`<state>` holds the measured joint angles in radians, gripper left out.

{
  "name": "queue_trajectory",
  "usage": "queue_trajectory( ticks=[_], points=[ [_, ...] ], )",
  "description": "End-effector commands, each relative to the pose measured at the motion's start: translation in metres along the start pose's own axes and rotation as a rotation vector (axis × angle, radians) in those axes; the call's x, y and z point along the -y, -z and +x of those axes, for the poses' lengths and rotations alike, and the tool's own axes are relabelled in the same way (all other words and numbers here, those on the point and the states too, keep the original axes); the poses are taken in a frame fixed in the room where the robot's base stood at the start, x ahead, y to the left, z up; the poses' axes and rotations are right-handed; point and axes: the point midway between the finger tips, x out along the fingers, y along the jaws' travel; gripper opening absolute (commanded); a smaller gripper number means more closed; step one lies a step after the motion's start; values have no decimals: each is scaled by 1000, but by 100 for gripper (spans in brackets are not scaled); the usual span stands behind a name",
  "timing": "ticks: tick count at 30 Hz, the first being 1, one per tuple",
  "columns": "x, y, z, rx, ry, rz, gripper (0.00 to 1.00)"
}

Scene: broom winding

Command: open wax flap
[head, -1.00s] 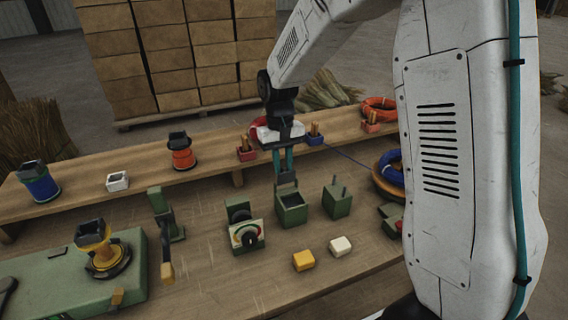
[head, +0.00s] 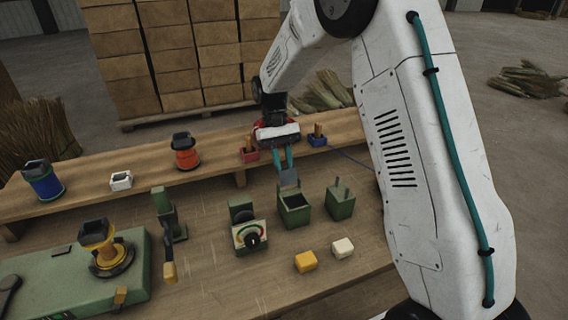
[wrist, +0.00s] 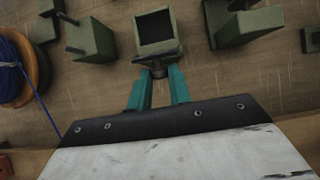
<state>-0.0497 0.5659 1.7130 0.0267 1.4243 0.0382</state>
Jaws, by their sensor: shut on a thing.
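The green wax box (head: 294,215) stands on the bench with a dark opening on top. Its grey flap (head: 289,178) is raised at the back edge of the opening. My gripper (head: 284,164) reaches down from behind, its teal fingers shut on the flap's far edge. In the wrist view, the box (wrist: 158,32) is at the top centre, opening uncovered. The flap (wrist: 158,58) lies between the box and my fingertips (wrist: 158,73), which close around a small part at its edge.
A green box with a post (head: 340,203) stands close right of the wax box, and a dial unit (head: 250,236) stands left. Yellow (head: 306,261) and white (head: 343,247) blocks lie in front. Behind is a raised shelf (head: 217,165) with small holders.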

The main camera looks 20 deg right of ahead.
Motion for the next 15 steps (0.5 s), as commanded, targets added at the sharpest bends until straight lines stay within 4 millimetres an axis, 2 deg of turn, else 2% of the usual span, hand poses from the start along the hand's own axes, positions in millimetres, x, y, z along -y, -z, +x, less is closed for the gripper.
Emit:
queue_trajectory(
  ticks=[5,6,8,15],
  points=[
    [0,0,-1,-4,0,0,0],
    [0,0,-1,-4,0,0,25],
    [0,0,-1,-4,0,0,40],
    [0,0,0,-3,0,0,40]
  ],
)
